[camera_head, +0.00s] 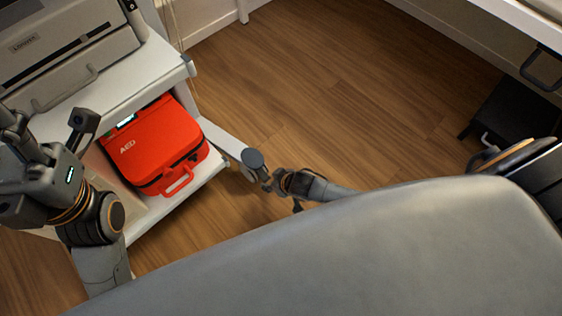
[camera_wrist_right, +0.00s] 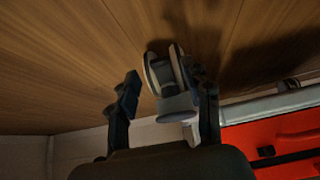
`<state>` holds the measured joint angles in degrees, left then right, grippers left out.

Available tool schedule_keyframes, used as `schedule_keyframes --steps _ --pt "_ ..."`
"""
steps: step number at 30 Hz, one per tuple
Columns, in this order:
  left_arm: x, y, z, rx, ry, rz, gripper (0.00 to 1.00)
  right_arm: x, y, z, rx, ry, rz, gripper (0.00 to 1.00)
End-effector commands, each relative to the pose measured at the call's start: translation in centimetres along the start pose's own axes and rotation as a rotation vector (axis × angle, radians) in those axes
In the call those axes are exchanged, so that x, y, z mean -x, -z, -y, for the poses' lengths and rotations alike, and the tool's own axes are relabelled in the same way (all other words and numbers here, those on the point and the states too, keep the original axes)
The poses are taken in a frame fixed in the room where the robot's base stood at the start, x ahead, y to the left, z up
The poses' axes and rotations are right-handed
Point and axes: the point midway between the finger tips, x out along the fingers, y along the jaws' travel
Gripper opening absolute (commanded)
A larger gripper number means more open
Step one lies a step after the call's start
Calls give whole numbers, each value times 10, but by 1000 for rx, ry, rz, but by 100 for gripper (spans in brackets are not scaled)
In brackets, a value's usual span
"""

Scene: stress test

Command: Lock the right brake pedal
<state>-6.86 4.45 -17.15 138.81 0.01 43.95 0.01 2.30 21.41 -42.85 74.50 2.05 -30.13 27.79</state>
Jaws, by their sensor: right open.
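A caster wheel stands at the cart's near right corner, beside a grey round disc (camera_head: 253,159) in the head view. In the right wrist view the caster has twin wheels (camera_wrist_right: 160,73) and a grey round part (camera_wrist_right: 178,106), which may be the brake pedal. Whether it is locked cannot be told. My right gripper (camera_head: 268,180) is low, beside the caster. In the wrist view its open fingers (camera_wrist_right: 165,88) stand on either side of the caster, the right one very near it; contact is unclear. My left gripper (camera_head: 22,165) is partly in view at the left; its fingertips are unclear.
A white cart (camera_head: 150,75) holds a printer-like machine (camera_head: 60,45) on top and a red AED case (camera_head: 160,145) on its lower shelf. The case also shows in the wrist view (camera_wrist_right: 285,140). Wooden floor (camera_head: 330,90) behind the caster is clear. A black step (camera_head: 500,110) stands at the right.

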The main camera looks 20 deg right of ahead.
Motion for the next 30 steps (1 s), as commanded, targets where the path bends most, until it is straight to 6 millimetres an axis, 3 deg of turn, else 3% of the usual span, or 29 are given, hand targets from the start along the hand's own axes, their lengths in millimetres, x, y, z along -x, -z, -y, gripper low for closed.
schedule_keyframes --steps 9,15,30 --pt "0 0 0 0 -1 -1 49 58 -1 0 1 1 -1 49" --pt "0 0 0 0 -1 -1 49 80 0 0 0 0 0 49" --pt "0 0 0 0 -1 -2 49 85 0 0 0 1 -1 49"
